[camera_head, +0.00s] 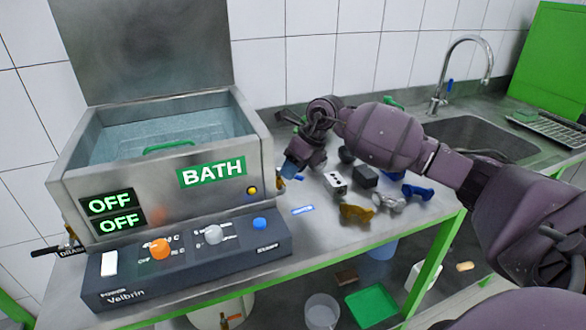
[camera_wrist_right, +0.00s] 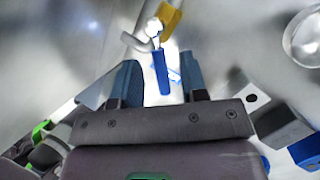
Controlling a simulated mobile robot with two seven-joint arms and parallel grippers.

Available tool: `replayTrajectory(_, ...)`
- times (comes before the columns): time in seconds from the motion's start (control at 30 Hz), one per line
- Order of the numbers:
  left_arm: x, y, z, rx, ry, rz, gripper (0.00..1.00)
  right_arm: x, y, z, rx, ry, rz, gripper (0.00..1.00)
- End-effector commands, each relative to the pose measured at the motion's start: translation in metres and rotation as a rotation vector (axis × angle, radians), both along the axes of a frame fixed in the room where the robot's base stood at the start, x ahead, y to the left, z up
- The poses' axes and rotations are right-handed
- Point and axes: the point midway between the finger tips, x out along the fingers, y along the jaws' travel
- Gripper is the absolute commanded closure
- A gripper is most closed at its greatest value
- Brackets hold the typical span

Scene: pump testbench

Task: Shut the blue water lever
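The blue water lever (camera_wrist_right: 160,72) shows in the right wrist view, below a pale metal fitting (camera_wrist_right: 155,28) with a yellow part (camera_wrist_right: 170,17) beside it. My right gripper (camera_wrist_right: 159,62) is open, with one dark blue finger on each side of the lever in the picture. Gaps show between lever and fingers; I cannot tell if the lever's depth is between them. In the head view my right gripper (camera_head: 291,168) is at the right side of the bath (camera_head: 165,180), hiding most of the fitting there. My left gripper is not in view.
A control box (camera_head: 190,262) with an orange knob (camera_head: 160,248) and a grey knob (camera_head: 213,234) stands before the bath. A black block (camera_head: 365,177), a yellow valve handle (camera_head: 356,212) and other small parts lie on the counter right of it. A sink (camera_head: 480,137) is farther right.

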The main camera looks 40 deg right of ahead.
Motion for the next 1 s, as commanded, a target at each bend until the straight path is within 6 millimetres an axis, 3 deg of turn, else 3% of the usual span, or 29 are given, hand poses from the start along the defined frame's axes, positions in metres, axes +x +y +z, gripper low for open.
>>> replayTrajectory(0.33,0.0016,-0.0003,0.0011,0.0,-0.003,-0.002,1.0,0.0011,0.0014,-0.0029,0.0,-0.001,0.0,0.6)
replayTrajectory(0.6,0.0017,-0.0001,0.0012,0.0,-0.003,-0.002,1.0,0.0011,0.0012,-0.0028,0.0,-0.001,0.0,1.0)
replayTrajectory(1.0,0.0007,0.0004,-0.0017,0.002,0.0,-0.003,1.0,0.0017,0.0001,-0.0035,-0.001,-0.001,0.016,1.0)
